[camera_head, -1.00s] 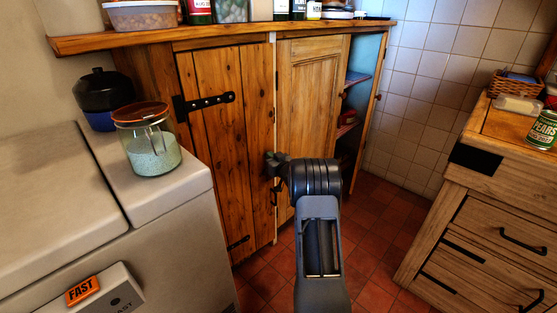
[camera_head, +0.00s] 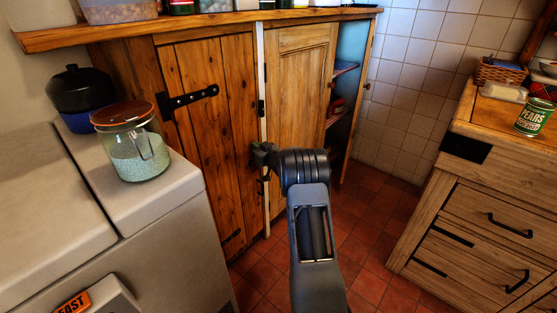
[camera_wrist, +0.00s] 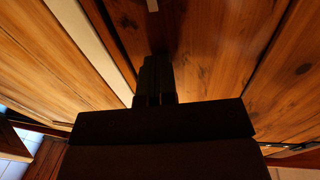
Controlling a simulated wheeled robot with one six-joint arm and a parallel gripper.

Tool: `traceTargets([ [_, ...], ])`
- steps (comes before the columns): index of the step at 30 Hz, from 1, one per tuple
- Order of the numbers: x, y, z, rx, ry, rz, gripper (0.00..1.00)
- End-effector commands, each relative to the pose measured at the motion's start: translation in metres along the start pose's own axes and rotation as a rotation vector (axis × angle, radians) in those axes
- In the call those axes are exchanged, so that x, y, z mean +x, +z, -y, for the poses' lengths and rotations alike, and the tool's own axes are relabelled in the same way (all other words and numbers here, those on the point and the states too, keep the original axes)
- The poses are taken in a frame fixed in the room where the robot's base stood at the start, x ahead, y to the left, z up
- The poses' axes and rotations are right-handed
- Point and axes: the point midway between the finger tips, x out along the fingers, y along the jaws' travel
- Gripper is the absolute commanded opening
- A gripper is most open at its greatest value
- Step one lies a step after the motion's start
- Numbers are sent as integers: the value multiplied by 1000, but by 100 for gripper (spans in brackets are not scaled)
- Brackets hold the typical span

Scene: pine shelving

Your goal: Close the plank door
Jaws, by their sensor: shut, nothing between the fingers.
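The plank door (camera_head: 207,130) is the left door of the pine cupboard, made of upright boards with black strap hinges (camera_head: 190,98) on its left side. Its free right edge lies beside a pale upright strip (camera_head: 262,60). It looks flush or nearly flush with the cupboard front; I cannot tell whether a small gap is left. My gripper (camera_head: 262,155) is shut and empty at the door's right edge, partly hidden by my wrist. In the wrist view my dark fingers (camera_wrist: 155,82) point at the boards (camera_wrist: 200,50); contact is unclear.
The panelled door (camera_head: 298,100) is right of the strip, and an open compartment with shelves (camera_head: 345,70) lies beyond it. A white appliance with a glass jar (camera_head: 132,150) stands at left. A wooden drawer unit (camera_head: 480,215) stands at right. Red floor tiles between are clear.

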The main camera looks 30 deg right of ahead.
Motion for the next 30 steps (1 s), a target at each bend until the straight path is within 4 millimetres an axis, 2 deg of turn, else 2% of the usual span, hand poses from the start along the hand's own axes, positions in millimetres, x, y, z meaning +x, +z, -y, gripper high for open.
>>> traceTargets([
  [5, -27, 1, -14, 6, 14, 5, 0],
  [7, -44, 0, -19, 6, 20, 8, 0],
  [12, -76, 1, -19, 8, 12, 9, 0],
  [18, -104, 2, -22, 8, 8, 10, 0],
  [24, -120, 3, -25, 7, 8, 9, 0],
  [30, -123, 4, -26, -2, 9, 13, 0],
])
